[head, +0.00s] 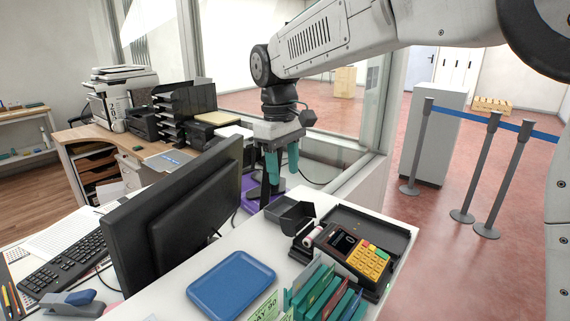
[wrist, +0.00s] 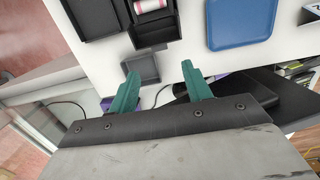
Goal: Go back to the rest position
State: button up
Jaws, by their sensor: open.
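My gripper (head: 282,163) hangs from my arm above the far end of the white counter (head: 236,241), beside the monitor (head: 180,215). Its two green fingers are apart, with nothing between them. In the wrist view my gripper (wrist: 158,72) also shows spread and empty. A small dark open box (wrist: 142,68) lies beyond the fingertips there, apart from them as far as I can tell.
A blue tray (head: 231,285), a card terminal (head: 357,255) and a row of green-edged folders (head: 325,296) occupy the counter. A glass partition post (head: 378,100) stands right of my gripper. Queue posts (head: 480,165) stand on the red floor.

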jog(key=s+f, duration=0.1)
jog(key=s+d+f+m, duration=0.1)
jog(key=shift+s+d+f+g, duration=0.15)
jog(key=shift+d+f+g, duration=0.05)
jog(key=shift+f+g, duration=0.15)
jog(key=s+d+f+m+t, duration=0.1)
jog(key=s+d+m, duration=0.8)
jog(key=s+d, duration=1.6)
jog(key=s+t, duration=0.1)
jog(key=s, duration=0.2)
jog(key=shift+d+f+t+y, duration=0.2)
jog(key=shift+d+t+y, duration=0.15)
jog(key=shift+d+y, duration=0.05)
